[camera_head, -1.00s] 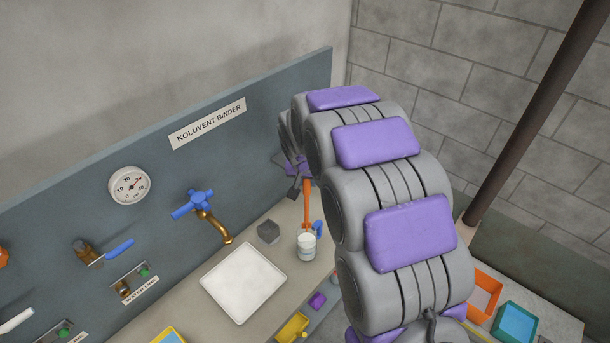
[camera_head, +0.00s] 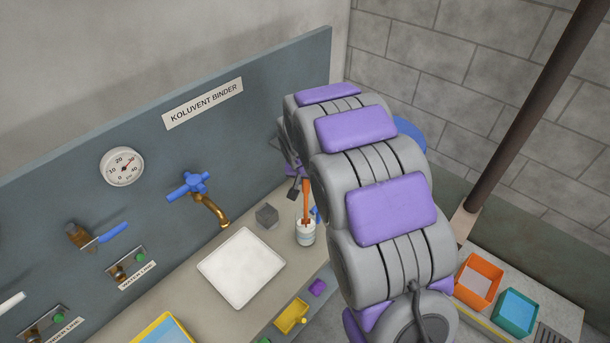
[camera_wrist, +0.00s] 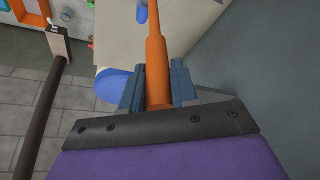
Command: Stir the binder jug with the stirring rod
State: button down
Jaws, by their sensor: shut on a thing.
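The binder jug (camera_head: 305,236) is a small white container with a blue handle, upright on the bench; my arm partly hides its handle in the head view. The orange stirring rod (camera_head: 306,202) stands nearly upright with its lower end at the jug's mouth, apparently inside. My gripper (camera_wrist: 158,88) is shut on the rod, which also shows in the wrist view (camera_wrist: 156,50) between the grey-blue fingers. In the head view, the gripper is mostly hidden by my arm. The rod's lower tip and the jug's contents cannot be made out.
A grey block (camera_head: 267,215) and white tray (camera_head: 241,268) lie left of the jug. The brass tap (camera_head: 209,207) juts from the panel (camera_head: 160,150) behind. A yellow container (camera_head: 291,316) and purple block (camera_head: 318,288) are in front. Orange (camera_head: 479,280) and teal (camera_head: 516,312) bins stand right.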

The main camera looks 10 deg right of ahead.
aim_at(306, 194)
jog(key=shift+f+b, duration=1.6)
jog(key=shift+f, duration=2.1)
